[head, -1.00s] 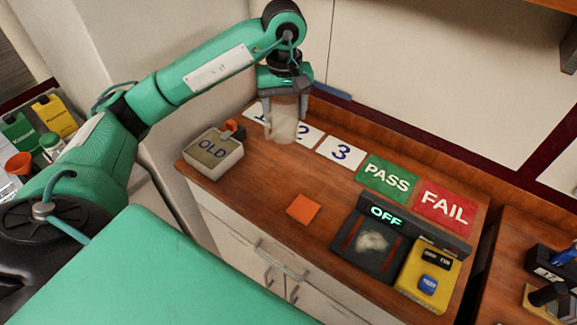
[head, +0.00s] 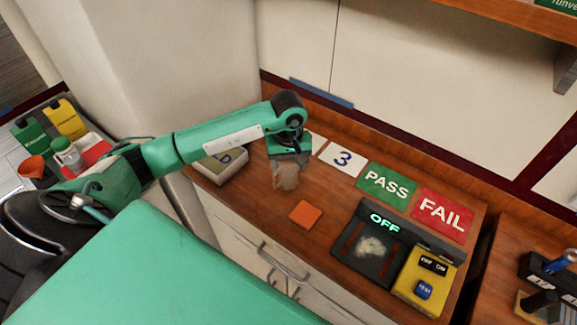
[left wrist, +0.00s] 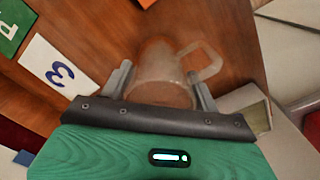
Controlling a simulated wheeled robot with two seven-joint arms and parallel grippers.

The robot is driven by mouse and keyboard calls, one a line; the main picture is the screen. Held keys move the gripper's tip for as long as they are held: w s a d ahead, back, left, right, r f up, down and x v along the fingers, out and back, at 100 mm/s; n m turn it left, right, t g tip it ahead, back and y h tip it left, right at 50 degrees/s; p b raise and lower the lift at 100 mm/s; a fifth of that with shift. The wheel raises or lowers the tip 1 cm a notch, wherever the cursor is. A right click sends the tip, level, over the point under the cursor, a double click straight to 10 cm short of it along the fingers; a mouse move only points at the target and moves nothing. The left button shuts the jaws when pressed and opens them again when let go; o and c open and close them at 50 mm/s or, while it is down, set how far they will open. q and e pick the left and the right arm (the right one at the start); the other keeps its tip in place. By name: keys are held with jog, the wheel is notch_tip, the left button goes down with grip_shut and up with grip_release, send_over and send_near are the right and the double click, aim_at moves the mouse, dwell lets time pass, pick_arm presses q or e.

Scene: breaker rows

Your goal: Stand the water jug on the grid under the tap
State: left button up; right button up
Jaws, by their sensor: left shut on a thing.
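My left gripper (head: 286,170) is shut on a clear, see-through water jug (head: 285,180) over the left part of the wooden counter. The left wrist view shows the jug (left wrist: 162,75) between the two fingers of the gripper (left wrist: 160,78), with its handle sticking out to the upper right. I cannot tell how far its base is above the counter. I cannot make out a tap or a grid in either view. My right gripper is not in view.
The counter (head: 265,200) holds an orange square (head: 305,214), a card marked 3 (head: 342,159), PASS (head: 386,184) and FAIL (head: 444,214) cards, a dark device reading OFF (head: 370,247) and a yellow button box (head: 423,280). A pale tray (head: 222,168) is partly behind my arm.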

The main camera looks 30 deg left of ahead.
pick_arm(q)
jog(key=shift+f, duration=1.05)
jog(key=o, duration=1)
jog(key=shift+r, duration=0.1)
jog(key=shift+c, duration=0.2)
